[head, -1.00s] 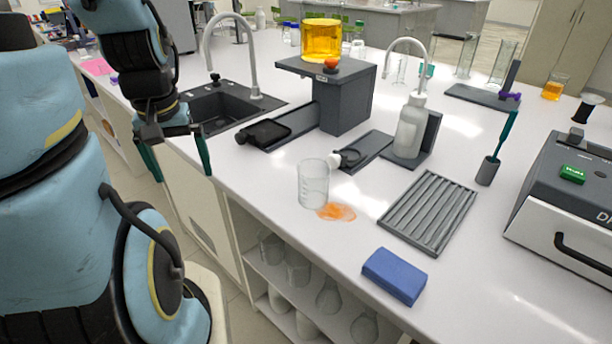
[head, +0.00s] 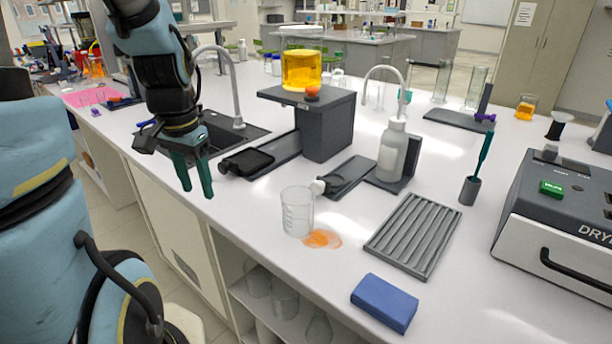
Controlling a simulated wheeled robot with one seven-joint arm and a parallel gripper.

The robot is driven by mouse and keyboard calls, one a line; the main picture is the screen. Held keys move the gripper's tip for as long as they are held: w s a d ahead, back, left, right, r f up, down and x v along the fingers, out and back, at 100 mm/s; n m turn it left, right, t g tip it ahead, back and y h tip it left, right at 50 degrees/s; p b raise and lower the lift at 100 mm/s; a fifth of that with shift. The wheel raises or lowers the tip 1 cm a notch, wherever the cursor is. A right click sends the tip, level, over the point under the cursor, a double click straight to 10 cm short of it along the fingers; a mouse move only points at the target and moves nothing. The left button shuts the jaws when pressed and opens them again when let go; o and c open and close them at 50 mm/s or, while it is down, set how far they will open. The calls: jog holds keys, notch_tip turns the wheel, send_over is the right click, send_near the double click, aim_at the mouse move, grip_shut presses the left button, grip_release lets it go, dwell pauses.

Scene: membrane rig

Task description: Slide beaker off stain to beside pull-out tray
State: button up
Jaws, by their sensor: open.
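The clear glass beaker (head: 297,212) stands upright on the white bench near its front edge. The orange stain (head: 323,239) spreads out from its base at the lower right; whether it runs under the beaker is hard to tell. The pull-out tray (head: 247,162) is a dark tray reaching out to the left from the grey rig (head: 325,125), behind and left of the beaker. My gripper (head: 198,193) has teal fingers pointing down. It is open and empty, left of the beaker, over or near the bench's front edge, apart from the beaker.
A ribbed grey rack (head: 412,235) and blue sponge (head: 385,303) lie to the right. A sink (head: 225,133) is behind my gripper. Bench between tray and beaker looks clear.

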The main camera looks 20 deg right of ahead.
jog(key=d+m, duration=0.4)
jog(key=w+d+m+b, duration=0.1)
jog(key=d+m, duration=0.2)
jog(key=d, duration=0.1)
jog(key=d+m+b, duration=0.1)
jog(key=d+m, duration=0.3)
jog(key=shift+w+f+m+g, duration=0.15)
jog(key=shift+f+m+g, duration=0.15)
jog(key=shift+g, duration=0.1)
jog(key=shift+c, duration=0.7)
jog(key=m+b, duration=0.1)
jog(key=m, duration=0.9)
send_over(307, 206)
jog(key=w+d, duration=0.2)
jog(key=w, duration=0.3)
jog(key=shift+w+d+r, duration=0.1)
notch_tip(307, 206, down, 11)
jog(key=shift+r+p, duration=0.1)
jog(key=shift+p, duration=0.8)
grip_shut()
